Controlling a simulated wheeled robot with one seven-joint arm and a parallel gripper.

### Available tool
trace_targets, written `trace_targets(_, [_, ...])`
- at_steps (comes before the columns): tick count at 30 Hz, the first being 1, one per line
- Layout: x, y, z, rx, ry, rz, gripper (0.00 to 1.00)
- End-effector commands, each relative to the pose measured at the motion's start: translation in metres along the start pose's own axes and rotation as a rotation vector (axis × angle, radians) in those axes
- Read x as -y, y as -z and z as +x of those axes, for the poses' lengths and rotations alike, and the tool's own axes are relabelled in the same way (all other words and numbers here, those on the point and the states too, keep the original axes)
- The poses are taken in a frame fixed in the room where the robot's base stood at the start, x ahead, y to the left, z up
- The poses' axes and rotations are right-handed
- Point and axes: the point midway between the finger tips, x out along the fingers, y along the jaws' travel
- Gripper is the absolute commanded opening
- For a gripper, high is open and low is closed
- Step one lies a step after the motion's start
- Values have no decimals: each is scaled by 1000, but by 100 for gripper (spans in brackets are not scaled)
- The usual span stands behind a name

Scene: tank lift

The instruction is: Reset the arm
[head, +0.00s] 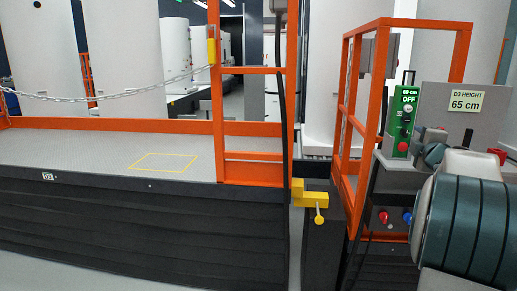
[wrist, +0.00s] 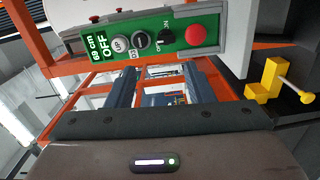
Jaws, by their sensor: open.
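My gripper (wrist: 161,82) is open and empty in the wrist view, its two dark fingers apart. The fingertips look apart from the panel, but the exact gap is unclear. In the head view the panel (head: 403,122) stands upright at the right, beside my arm (head: 465,215). The arm is bent close to the camera there, and I cannot make out the fingers.
A sign (head: 466,101) reads D3 HEIGHT 65 cm. An orange-railed platform (head: 90,150) with a yellow floor outline and dark skirt fills the left. A yellow latch (head: 312,195) sits at its right end. Red and blue knobs (head: 395,216) are below the panel. White tanks (head: 176,55) stand behind.

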Motion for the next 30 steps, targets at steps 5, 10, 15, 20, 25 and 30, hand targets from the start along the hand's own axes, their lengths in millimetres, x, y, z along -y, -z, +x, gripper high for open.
trace_targets(5, [-46, 38, -26, 106, 57, 239, 48])
trace_targets(10, [-56, 80, -66, 227, 177, 501, 48])
trace_targets(15, [-52, 127, -122, 348, 346, 731, 48])
trace_targets(20, [-41, 174, -189, 470, 541, 908, 48])
trace_targets(25, [-29, 222, -276, 613, 776, 1037, 48])
trace_targets(30, [-20, 253, -358, 753, 982, 1098, 48])
